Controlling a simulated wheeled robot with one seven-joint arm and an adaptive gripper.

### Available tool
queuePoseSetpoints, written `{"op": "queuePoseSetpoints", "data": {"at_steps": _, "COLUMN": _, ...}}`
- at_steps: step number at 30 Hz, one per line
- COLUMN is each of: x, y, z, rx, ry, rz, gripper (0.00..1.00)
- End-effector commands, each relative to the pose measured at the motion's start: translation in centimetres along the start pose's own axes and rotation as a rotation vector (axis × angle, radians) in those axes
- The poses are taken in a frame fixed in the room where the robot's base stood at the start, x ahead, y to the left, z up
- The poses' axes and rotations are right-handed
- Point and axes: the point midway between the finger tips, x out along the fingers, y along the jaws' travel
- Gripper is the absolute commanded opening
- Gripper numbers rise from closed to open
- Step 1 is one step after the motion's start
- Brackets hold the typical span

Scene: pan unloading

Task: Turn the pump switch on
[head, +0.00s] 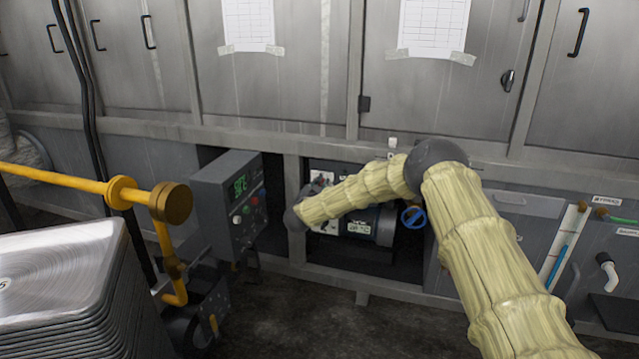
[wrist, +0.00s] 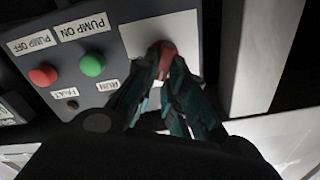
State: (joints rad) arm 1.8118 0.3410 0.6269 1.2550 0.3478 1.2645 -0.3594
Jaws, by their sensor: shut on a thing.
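The pump control panel (wrist: 133,36) fills the upper part of the wrist view, upside down. It carries a red rotary switch handle (wrist: 167,54) on a pale plate. My gripper (wrist: 168,64) is shut on this red handle, and its dark fingers cover part of it. How far the handle is turned is hard to tell. A green button (wrist: 92,65) by the PUMP ON label and a red button (wrist: 43,75) by the PUMP OFF label sit beside it.
A grey control box (head: 228,200) with a green display stands left of the bay. A yellow pipe (head: 70,181) and a stack of metal trays (head: 62,270) are at the left. A blue valve wheel (head: 413,217) sits right of my wrist. Bay frame edges are close around my arm.

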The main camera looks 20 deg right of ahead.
Motion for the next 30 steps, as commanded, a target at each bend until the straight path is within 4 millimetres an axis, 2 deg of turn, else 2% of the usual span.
{"op": "queuePoseSetpoints", "data": {"at_steps": 21, "x": 0.0, "y": 1.3, "z": 0.5, "rx": 0.675, "ry": 0.001, "rz": 0.005, "gripper": 0.0}}
{"op": "queuePoseSetpoints", "data": {"at_steps": 30, "x": 0.1, "y": 1.6, "z": 0.8, "rx": 0.914, "ry": 0.002, "rz": 0.006, "gripper": 0.0}}
